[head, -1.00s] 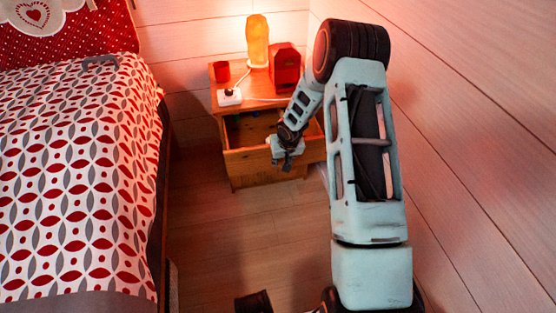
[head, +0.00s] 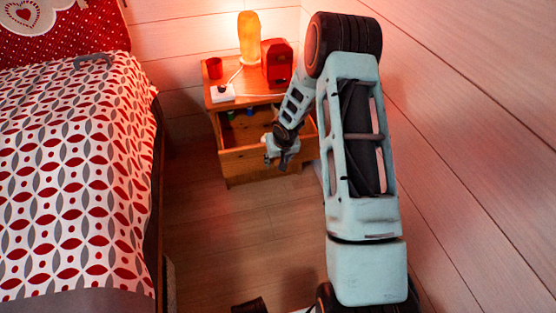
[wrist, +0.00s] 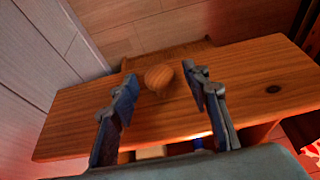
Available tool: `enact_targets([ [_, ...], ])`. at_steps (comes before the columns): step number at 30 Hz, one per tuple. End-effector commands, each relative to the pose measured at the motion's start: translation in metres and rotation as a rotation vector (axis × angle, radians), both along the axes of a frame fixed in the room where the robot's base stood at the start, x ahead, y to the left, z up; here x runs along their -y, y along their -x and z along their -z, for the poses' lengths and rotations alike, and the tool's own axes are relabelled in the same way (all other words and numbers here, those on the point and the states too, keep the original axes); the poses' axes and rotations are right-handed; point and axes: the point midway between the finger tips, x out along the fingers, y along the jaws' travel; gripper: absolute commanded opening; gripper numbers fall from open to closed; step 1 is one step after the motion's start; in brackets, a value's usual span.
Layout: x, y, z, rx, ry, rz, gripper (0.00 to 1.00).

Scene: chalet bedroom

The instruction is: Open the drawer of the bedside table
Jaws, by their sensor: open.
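The wooden bedside table (head: 217,92) stands at the back against the wall. Its drawer (head: 240,166) is pulled well out, and its inside shows from above with a few small things in it. In the wrist view the drawer front (wrist: 75,120) lies across the picture, with a round wooden knob (wrist: 158,77). My gripper (head: 281,156) is at the drawer front. In the wrist view its open fingers (wrist: 160,78) stand one on each side of the knob, with a gap showing on both sides. I cannot tell whether the fingertips touch the wood.
A lit orange lamp (head: 249,38), a red box (head: 277,62), a red cup (head: 214,68) and a white device (head: 222,93) stand on the table. The bed (head: 75,190) fills the left, the plank wall (head: 455,130) the right. The floor (head: 235,240) between is mostly clear.

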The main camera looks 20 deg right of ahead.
Motion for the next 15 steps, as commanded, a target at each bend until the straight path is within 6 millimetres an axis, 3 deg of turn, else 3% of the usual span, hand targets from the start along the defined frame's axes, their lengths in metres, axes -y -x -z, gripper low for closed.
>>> enact_targets([
  [9,0.000,0.000,-0.002,0.001,0.000,0.001,0.44],
  [15,0.000,0.007,-0.021,0.003,-0.001,0.002,0.44],
])
